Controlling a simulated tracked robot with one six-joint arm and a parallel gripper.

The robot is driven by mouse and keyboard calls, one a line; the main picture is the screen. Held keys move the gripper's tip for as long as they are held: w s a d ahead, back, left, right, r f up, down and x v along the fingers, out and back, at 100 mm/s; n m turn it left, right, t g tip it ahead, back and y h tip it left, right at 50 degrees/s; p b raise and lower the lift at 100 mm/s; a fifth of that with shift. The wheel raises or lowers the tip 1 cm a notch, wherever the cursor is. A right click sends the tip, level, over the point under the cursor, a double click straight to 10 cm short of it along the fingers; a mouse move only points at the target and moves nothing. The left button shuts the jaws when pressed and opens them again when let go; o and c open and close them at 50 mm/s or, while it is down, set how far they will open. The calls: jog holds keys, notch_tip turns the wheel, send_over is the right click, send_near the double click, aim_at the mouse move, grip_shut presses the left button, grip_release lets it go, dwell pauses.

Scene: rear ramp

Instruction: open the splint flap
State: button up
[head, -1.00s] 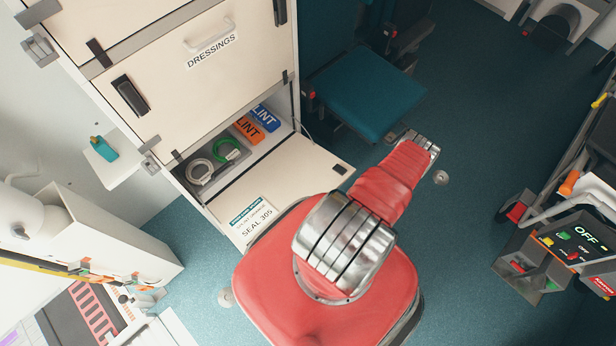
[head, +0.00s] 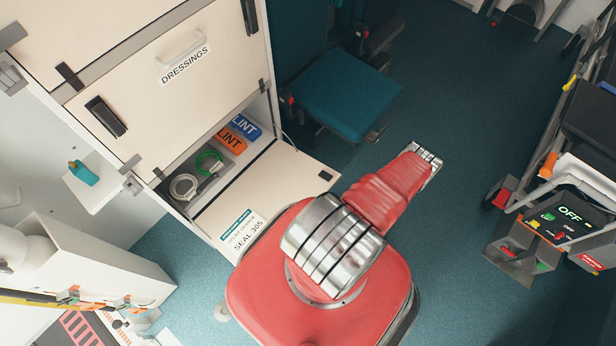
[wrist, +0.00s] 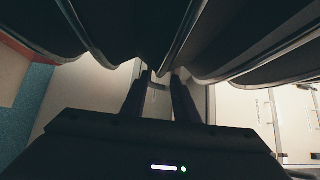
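The splint flap (head: 275,190) is a cream panel at the bottom of the cabinet. In the head view it is hinged down and lies open, with a "SEAL 305" label at its lower left. The open compartment (head: 174,173) behind it holds an orange pack (head: 231,139) and a blue pack (head: 244,124), both showing "LINT". My gripper (wrist: 162,75) shows only in the wrist view, where its two dark fingers stand apart with a gap between them. Pale panels lie beyond the fingers. The head view hides the gripper, so its distance to the flap cannot be told.
A closed "DRESSINGS" drawer front (head: 160,85) with a handle is above the compartment. A teal seat (head: 345,95) stands right of the cabinet. A wheeled stretcher with an "OFF" panel (head: 567,213) is at the right. Blue floor (head: 450,250) is clear between them.

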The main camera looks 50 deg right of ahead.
jog(key=v, duration=0.5)
jog(key=shift+s+d, duration=0.1)
jog(key=shift+c, duration=0.5)
